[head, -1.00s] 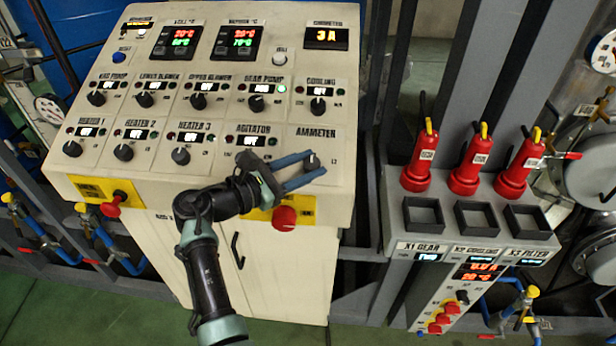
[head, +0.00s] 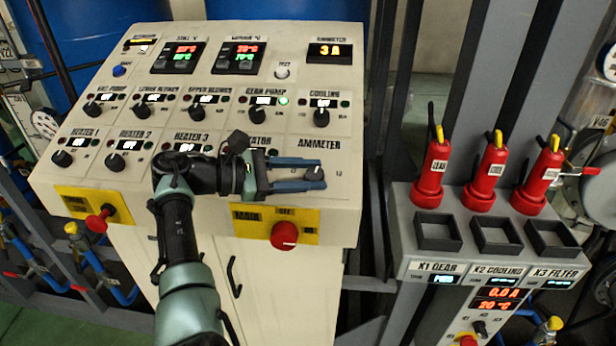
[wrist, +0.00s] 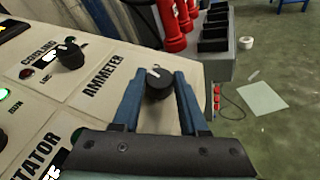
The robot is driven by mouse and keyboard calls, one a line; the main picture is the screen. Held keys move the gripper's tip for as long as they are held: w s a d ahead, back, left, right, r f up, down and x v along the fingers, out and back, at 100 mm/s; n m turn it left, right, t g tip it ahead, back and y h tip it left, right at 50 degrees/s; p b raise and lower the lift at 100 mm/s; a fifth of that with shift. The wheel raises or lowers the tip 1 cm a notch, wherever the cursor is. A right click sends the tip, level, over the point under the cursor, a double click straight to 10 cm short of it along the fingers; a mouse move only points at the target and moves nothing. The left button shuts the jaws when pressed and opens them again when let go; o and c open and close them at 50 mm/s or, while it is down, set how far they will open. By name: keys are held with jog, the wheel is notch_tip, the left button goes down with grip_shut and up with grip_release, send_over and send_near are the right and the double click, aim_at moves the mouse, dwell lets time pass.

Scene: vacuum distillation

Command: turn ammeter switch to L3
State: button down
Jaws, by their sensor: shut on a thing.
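The ammeter switch (head: 315,174) is a dark round knob below the AMMETER label at the right of the beige control panel (head: 335,207). It also shows in the wrist view (wrist: 159,86), with a pale pointer mark on top. My gripper (head: 322,174) has its two blue fingers on either side of the knob, shut on it. In the wrist view the fingertips (wrist: 158,78) flank the knob. The position labels around the knob are mostly hidden or too small to read. The ammeter display (head: 331,51) at the top right reads 3 A.
A red emergency knob (head: 285,235) on a yellow plate sits just below my gripper. The cooling switch (head: 321,117) is above the ammeter switch. Red plugs (head: 433,170) and a grey box with square sockets (head: 437,232) stand to the right.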

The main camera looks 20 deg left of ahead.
jog(key=shift+c, duration=2.2)
grip_release()
jog(key=b+v, duration=0.2)
jog(key=v, duration=1.1)
jog(key=shift+b, duration=0.4)
jog(key=shift+w+d, duration=0.1)
